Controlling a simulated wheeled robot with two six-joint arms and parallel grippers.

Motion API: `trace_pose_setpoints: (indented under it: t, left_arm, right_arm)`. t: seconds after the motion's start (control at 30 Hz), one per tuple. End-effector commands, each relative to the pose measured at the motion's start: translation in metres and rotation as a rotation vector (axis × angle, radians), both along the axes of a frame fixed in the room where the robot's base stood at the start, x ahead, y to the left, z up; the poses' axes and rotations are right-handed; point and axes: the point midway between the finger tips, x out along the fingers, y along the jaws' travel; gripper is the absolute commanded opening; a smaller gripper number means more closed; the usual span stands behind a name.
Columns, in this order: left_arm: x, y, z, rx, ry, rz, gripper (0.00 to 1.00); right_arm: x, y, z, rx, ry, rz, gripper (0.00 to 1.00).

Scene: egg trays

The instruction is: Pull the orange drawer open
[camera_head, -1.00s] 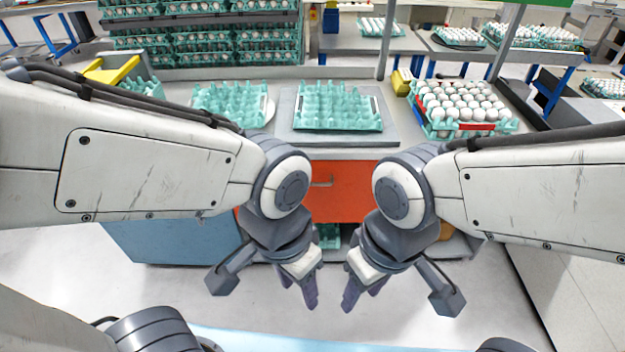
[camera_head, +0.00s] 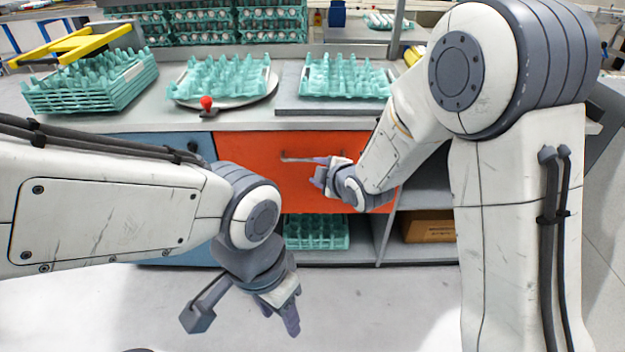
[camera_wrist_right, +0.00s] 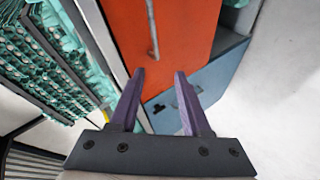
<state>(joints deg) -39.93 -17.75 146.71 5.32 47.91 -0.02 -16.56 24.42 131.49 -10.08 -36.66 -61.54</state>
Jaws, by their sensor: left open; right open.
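The orange drawer (camera_head: 260,183) is in the front of the workbench, below the worktop, and looks closed. Its thin metal bar handle (camera_head: 297,159) is near the drawer's upper middle. My right gripper (camera_head: 322,175) is in front of the drawer, close to the right end of the handle. In the right wrist view the fingers (camera_wrist_right: 160,92) are open with nothing between them, and the handle (camera_wrist_right: 152,32) lies ahead of the fingertips. My left gripper (camera_head: 290,310) hangs low over the floor, open and away from the drawer. My right arm hides part of the drawer's right side.
Teal egg trays (camera_head: 228,76) stand on the worktop (camera_head: 245,118), with a taller stack (camera_head: 95,85) at left. Below the drawer are a teal tray (camera_head: 316,232) and a cardboard box (camera_head: 428,227). The floor in front is clear.

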Motion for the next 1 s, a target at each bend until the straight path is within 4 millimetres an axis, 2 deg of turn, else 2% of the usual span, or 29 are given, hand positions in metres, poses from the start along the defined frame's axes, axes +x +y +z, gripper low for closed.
trace_pose_setpoints:
  t: [0.03, 0.1, 0.2, 0.47, 0.8, 1.0]
  left_arm:
    - [0.0, 0.0, -0.031, 0.0, 0.0, 0.0, 0.5]
    - [0.0, 0.0, -0.045, -0.001, -0.001, 0.0, 0.5]
    - [0.0, 0.0, -0.058, -0.001, -0.001, 0.0, 0.5]
    - [0.0, 0.0, -0.063, -0.001, -0.001, 0.0, 0.5]
    - [0.0, 0.0, -0.067, -0.001, -0.001, 0.0, 0.5]
    - [0.0, 0.0, -0.069, -0.001, -0.001, 0.0, 0.5]
  right_arm:
    - [0.017, -0.008, -0.036, -0.035, -0.084, 0.026, 0.47]
    - [0.033, -0.015, -0.049, -0.078, -0.201, 0.061, 0.47]
    - [0.047, -0.023, -0.06, -0.127, -0.324, 0.09, 0.47]
    - [0.066, -0.024, -0.062, -0.168, -0.429, 0.109, 0.47]
    - [0.121, 0.0, -0.074, -0.166, -0.426, 0.108, 0.47]
    - [0.143, 0.009, -0.078, -0.164, -0.424, 0.108, 0.47]
